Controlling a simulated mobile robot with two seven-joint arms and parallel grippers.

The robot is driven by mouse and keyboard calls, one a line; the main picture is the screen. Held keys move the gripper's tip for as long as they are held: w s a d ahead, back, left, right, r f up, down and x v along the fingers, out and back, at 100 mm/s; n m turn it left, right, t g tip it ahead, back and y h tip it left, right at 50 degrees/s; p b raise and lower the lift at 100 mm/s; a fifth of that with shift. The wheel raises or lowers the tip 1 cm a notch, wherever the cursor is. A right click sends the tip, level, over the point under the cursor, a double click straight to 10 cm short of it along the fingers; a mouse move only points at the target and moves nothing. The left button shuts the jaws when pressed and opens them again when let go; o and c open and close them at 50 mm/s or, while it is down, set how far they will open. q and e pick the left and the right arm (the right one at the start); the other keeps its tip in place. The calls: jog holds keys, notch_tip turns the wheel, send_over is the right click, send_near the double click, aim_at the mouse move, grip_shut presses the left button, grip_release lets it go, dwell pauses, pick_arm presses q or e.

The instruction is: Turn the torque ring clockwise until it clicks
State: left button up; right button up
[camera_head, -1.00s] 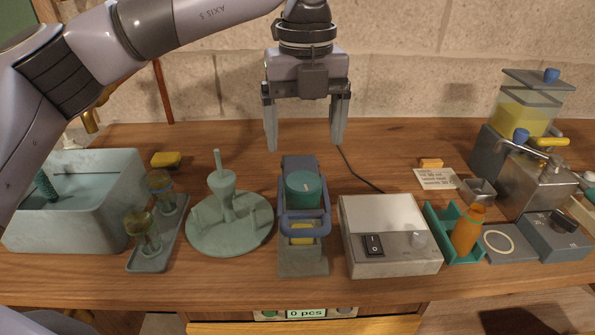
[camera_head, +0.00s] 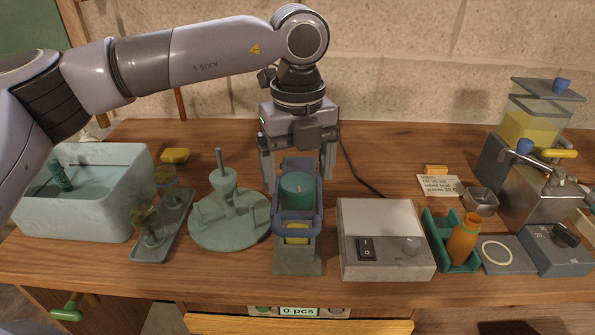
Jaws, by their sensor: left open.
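A teal round cap (camera_head: 298,189), which I take for the torque ring, sits upright in the blue-grey fixture (camera_head: 297,225) at the middle of the table. A pale mark shows on its top. The fixture has a blue loop handle in front and a yellow piece low inside it. My left gripper (camera_head: 298,182) is open and points down at the fixture, one finger on each side of its upper part. The fingers look apart from the cap; I cannot tell whether they touch the fixture. My right gripper is not in view.
A round grey-green stand (camera_head: 230,226) with an upright rod is close on the left. A white-topped box (camera_head: 385,238) with a switch and knob is close on the right. An orange bottle (camera_head: 463,238) stands in a teal holder. A basin (camera_head: 85,205) fills the far left.

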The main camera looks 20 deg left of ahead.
pick_arm(q)
jog(key=shift+f, duration=0.75)
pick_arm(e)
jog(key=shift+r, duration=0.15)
pick_arm(q)
jog(key=c, duration=1.1)
jog(key=shift+o, duration=0.2)
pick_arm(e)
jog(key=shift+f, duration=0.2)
pick_arm(q)
jog(key=m+b, duration=0.2)
jog(key=m, duration=0.1)
jog(key=shift+a+m+b, duration=0.1)
jog(key=shift+m+b, duration=0.45)
jog(key=shift+m, duration=1.45)
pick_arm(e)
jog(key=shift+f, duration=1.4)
pick_arm(q)
jog(key=shift+r, duration=0.1)
